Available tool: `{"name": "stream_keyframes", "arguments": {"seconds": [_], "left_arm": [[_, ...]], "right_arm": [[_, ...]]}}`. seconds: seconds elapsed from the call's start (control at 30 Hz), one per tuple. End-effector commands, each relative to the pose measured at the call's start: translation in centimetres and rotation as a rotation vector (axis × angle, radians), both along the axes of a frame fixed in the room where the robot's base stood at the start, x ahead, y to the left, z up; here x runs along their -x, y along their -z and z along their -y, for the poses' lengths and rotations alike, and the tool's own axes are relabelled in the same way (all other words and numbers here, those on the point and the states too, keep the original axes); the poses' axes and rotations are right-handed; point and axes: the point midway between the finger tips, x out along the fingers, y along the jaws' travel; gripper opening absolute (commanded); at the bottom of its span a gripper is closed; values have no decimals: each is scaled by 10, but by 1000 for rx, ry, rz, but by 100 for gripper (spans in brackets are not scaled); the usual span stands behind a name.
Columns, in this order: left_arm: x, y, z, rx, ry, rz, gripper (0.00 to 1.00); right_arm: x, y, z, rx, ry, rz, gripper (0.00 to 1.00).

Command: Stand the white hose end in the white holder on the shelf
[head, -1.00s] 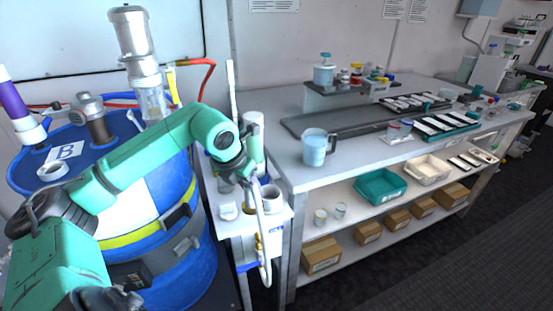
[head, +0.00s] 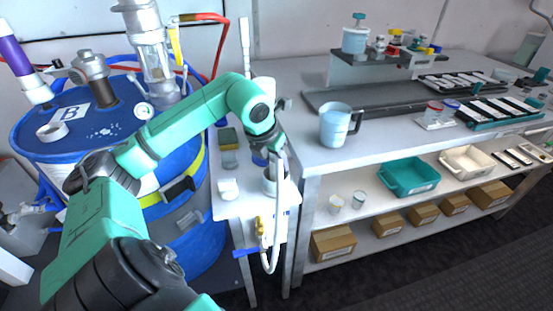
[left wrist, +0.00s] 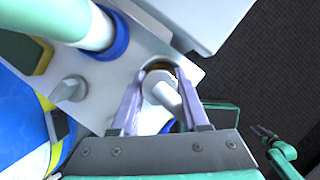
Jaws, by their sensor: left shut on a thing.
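My left gripper (head: 276,152) is shut on the white hose end (left wrist: 166,96), which shows between the two fingers in the left wrist view. The gripper is at the white holder (head: 269,183), a round cup on the small white shelf (head: 232,205). The holder's rim (left wrist: 157,66) shows just beyond the hose end in the left wrist view. The hose end overlaps the cup's opening; I cannot tell how deep it is. The white hose (head: 277,235) hangs in a loop at the shelf's front.
A blue drum (head: 95,135) stands left of the shelf. The bench (head: 375,145) with a jug (head: 336,125) stands close on the right.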

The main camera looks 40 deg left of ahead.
Motion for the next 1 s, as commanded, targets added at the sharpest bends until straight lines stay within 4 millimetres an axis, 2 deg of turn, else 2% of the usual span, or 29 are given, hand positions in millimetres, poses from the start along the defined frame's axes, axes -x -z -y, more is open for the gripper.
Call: {"name": "stream_keyframes", "arguments": {"seconds": [0.1, 1.0], "left_arm": [[0, -2, 0, 0, 0, 3, 0], [-2, -2, 0, 0, 0, 3, 0]], "right_arm": [[-4, -1, -1, -2, 0, 8, 50], [1, -2, -1, -2, 1, -1, 50]]}}
